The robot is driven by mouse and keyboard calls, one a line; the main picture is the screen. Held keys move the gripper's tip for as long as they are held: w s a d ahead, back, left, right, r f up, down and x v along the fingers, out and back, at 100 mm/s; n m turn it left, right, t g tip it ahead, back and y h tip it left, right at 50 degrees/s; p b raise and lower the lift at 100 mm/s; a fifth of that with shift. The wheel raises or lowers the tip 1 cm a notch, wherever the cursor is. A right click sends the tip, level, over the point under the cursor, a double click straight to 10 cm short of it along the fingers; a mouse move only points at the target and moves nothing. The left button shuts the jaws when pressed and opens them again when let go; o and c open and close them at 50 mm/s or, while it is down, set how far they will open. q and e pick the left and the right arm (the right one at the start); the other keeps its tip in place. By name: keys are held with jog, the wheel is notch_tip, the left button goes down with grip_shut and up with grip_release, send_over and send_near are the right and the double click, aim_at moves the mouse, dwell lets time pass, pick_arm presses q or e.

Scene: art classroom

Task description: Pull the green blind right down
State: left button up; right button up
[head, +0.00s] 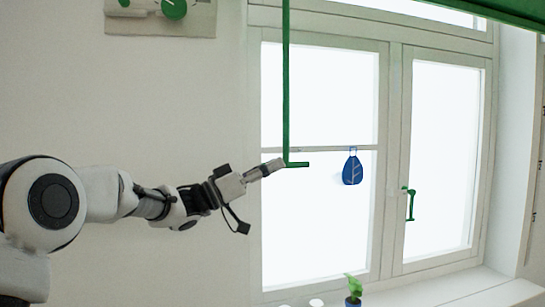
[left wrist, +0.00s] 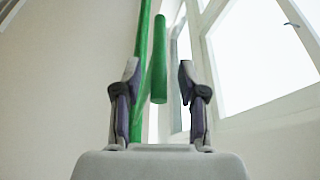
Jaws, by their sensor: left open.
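The green blind (head: 510,10) shows as a rolled edge at the top right of the head view, above the window. A long green pull rod (head: 286,80) hangs straight down at the window's left side and ends in a short green crossbar handle (head: 298,164). My left gripper (head: 279,165) is at the handle, coming from the left. In the left wrist view its two fingers stand apart, and the handle (left wrist: 159,60) shows between them, not gripped. The rod (left wrist: 143,60) passes near the left finger; whether they touch I cannot tell. My right gripper is not in view.
The window (head: 320,95) has a green latch handle (head: 411,204) on its frame. A wall panel (head: 160,18) is at the top left.

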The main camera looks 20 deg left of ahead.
pick_arm(q)
jog(key=shift+w+d+r, duration=0.1)
jog(key=shift+d+r, duration=0.1)
jog(key=shift+d, duration=0.25)
jog(key=shift+a, duration=0.3)
jog(key=shift+c, duration=1.3)
jog(key=shift+a, duration=0.1)
grip_shut()
notch_tip(320, 180, down, 59)
jog(key=b, duration=3.2)
jog(key=shift+r, duration=0.15)
